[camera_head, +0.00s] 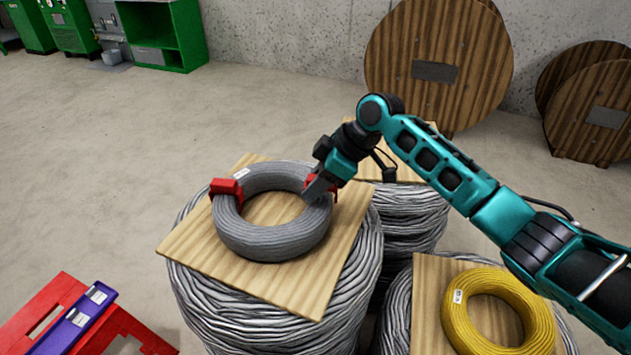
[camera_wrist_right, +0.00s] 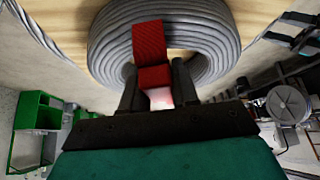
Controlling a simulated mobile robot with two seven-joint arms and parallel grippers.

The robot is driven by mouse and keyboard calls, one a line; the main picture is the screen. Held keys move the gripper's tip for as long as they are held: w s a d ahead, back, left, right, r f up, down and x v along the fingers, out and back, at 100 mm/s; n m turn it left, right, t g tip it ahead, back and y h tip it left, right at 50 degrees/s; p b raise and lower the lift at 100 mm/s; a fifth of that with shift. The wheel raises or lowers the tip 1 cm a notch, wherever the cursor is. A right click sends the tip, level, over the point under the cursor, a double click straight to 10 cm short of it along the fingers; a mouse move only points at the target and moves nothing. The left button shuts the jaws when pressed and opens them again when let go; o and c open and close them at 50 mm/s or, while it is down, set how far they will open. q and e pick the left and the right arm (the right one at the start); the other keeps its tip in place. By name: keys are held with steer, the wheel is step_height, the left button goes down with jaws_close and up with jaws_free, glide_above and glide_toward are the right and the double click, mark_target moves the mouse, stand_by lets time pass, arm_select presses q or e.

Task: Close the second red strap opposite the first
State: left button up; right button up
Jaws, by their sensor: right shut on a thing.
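A grey cable coil (camera_head: 272,236) lies flat on a square wooden board (camera_head: 200,245). The first red strap (camera_head: 226,187) is wrapped around the coil's left side. The second red strap (camera_head: 333,186) is at the coil's right side, opposite the first, and is partly hidden by my right gripper (camera_head: 315,187). In the right wrist view, this red strap (camera_wrist_right: 149,42) lies across the coil (camera_wrist_right: 107,40), and its end sits between the fingers of my right gripper (camera_wrist_right: 156,90), which is shut on it. Whether the strap's ends meet is hidden. My left gripper is out of view.
The board rests on a large drum of grey cable (camera_head: 250,318). A yellow coil (camera_head: 455,318) lies on another board at the lower right. Wooden reels (camera_head: 440,50) stand behind. A red stand (camera_head: 125,330) with a purple piece (camera_head: 75,322) is at the lower left.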

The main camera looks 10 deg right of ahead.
stand_by(0.3)
steer(key=shift+f, duration=0.15)
steer(key=shift+f, duration=0.4)
steer(key=shift+r, duration=0.1)
steer(key=shift+r, duration=0.15)
steer(key=shift+r, duration=0.45)
steer(key=shift+f, duration=0.3)
stand_by(0.7)
steer(key=shift+f, duration=0.1)
stand_by(0.4)
